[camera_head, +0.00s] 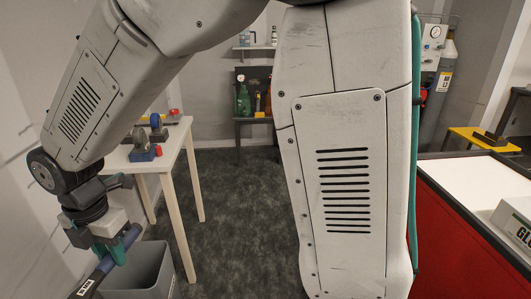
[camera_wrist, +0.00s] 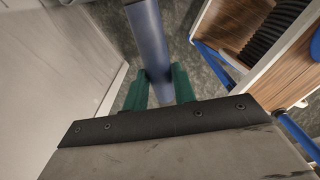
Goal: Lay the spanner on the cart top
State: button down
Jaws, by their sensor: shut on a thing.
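My gripper (camera_head: 112,252) is at the lower left of the head view, low in front of a grey bin. Its green fingers, also in the wrist view (camera_wrist: 160,88), are shut on a long blue-grey bar (camera_wrist: 147,35). The bar shows in the head view (camera_head: 101,272), slanted, with a white label at its lower end. I cannot make out spanner jaws on it, so I cannot tell if it is the spanner. No other spanner is clear to me. A red unit with a white top (camera_head: 460,180) stands at the right; I cannot tell if it is the cart.
A grey bin (camera_head: 150,268) stands on the floor beside my gripper. A white table (camera_head: 172,148) with small blue and red items is behind it. A glove box (camera_head: 515,222) sits on the white top.

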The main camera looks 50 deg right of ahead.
aim_at(483, 175)
jog(key=i, duration=1.15)
jog(key=z, duration=1.6)
jog(key=i, duration=1.1)
jog(key=z, duration=2.8)
jog(key=i, duration=0.5)
jog(key=u, duration=0.05)
